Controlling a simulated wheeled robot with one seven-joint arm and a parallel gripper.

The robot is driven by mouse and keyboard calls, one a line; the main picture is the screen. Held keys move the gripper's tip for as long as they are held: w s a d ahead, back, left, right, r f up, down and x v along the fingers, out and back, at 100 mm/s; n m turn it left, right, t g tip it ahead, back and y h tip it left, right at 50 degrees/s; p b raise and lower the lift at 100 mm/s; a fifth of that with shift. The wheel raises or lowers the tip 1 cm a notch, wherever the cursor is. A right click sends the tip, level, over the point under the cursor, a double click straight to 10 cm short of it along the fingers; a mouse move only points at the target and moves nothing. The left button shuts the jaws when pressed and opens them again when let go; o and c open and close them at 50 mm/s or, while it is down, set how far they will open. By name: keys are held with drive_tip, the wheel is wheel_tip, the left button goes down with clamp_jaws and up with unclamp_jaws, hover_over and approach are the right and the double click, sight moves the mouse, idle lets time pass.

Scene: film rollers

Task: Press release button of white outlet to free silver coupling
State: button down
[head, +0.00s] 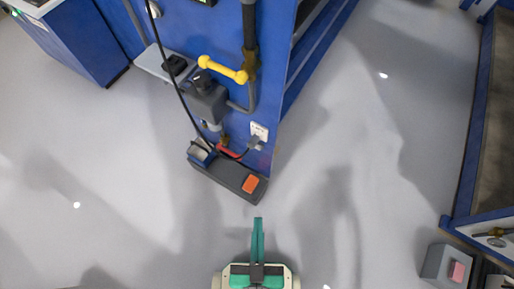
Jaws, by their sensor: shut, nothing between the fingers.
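My gripper (258,222) is in the lower middle of the head view, its green fingers shut together with nothing between them. It points up the picture toward the blue cabinet, over the pale floor. A small white outlet (259,130) is on the cabinet's blue panel, near its right edge, above and apart from my fingertips. A dark grey plug-like piece with a black cable sits at the outlet's lower side. A release button is too small to make out. I cannot identify a silver coupling for certain; a small silver round piece (496,242) shows at the far right.
A yellow handle (222,69), pipes and a hanging black cable are on the cabinet. A grey box with a pink pad (457,271) is lower right. Floor around my gripper is clear.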

sight(257, 148)
drive_tip(key=w+a+f+m+h, duration=0.4)
drive_tip(key=w+f+m, duration=0.7)
drive_tip(key=f, duration=0.3)
drive_tip(key=w+a+f+m+h, duration=0.5)
drive_tip(key=w+f+m, duration=0.5)
drive_tip(key=f+m, duration=0.3)
drive_tip(key=shift+w+a+f, duration=0.4)
drive_tip(key=shift+a, duration=0.05)
drive_tip(key=x, duration=1.4)
drive_tip(key=shift+r, duration=0.1)
